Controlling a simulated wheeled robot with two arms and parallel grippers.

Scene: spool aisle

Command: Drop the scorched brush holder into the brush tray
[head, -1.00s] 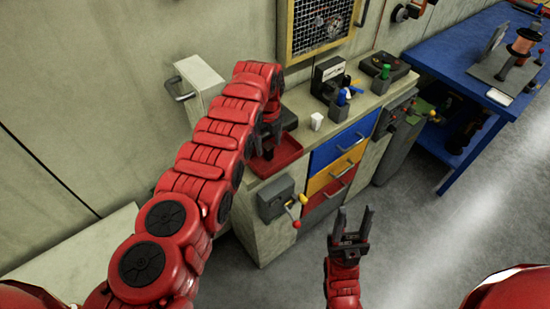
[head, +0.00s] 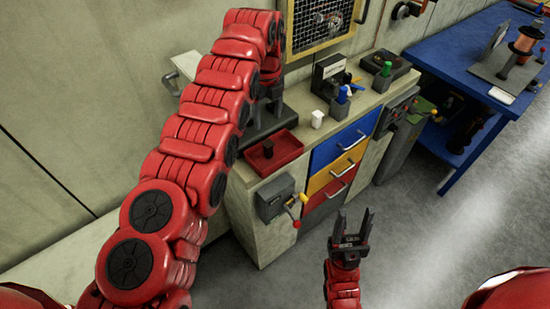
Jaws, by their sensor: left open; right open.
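The small red tray (head: 286,153) sits on the near left part of the counter, probably the brush tray. A small dark piece (head: 267,148) lies inside it near its left side. It may be the scorched brush holder, but it is too small to tell scorching. My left gripper (head: 265,118) is open and points down above and behind the tray, apart from the dark piece. Its fingers blend with a dark object behind. My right gripper (head: 352,222) is open and empty, pointing up over the floor in front of the cabinet.
A white cup (head: 317,119), a holder with blue and white handles (head: 340,103) and a black device (head: 328,75) stand on the counter. Blue, yellow and red drawers (head: 334,175) lie below. A grey lever box (head: 275,197) juts from the cabinet front. A blue table (head: 455,50) stands right.

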